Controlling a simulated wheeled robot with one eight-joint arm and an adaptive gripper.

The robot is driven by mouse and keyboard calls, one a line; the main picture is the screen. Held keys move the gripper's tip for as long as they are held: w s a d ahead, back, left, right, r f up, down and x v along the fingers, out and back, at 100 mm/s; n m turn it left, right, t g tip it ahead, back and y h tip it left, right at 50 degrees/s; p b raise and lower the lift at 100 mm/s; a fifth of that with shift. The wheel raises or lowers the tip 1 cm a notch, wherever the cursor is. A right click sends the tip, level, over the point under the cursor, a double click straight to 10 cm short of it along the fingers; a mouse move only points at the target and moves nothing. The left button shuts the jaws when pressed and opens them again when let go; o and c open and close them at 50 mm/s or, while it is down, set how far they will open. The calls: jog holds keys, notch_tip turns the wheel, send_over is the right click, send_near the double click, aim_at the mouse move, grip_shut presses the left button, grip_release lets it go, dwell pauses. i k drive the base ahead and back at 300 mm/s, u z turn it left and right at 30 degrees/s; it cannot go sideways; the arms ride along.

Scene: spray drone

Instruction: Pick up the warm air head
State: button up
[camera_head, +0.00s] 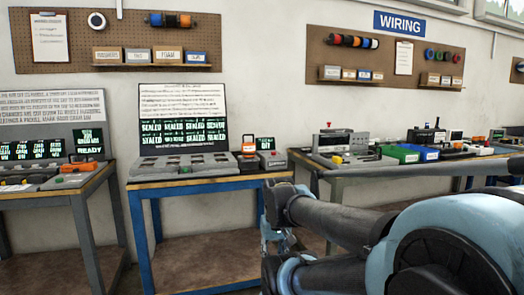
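An orange-and-dark tool (248,152) stands upright at the right part of the blue-framed bench (165,184); it may be the warm air head, but it is too small to be sure. A small grey box with a red button (271,158) is right beside it. My arm crosses the lower right of the view. My gripper (277,238) shows only in part, low in front of the bench's right end, below the tabletop and apart from the orange tool. My own arm links hide much of it, so its fingers cannot be made out.
A row of grey trays (185,163) lies left of the orange tool, with a "SEALED" screen (183,130) behind. Another bench (60,190) stands at left. A wiring bench at right holds a green bin (400,153) and a blue bin (422,153).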

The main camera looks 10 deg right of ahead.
aim_at(248, 149)
jog(key=z, duration=0.5)
jog(key=i, duration=1.2)
jog(key=z, duration=0.4)
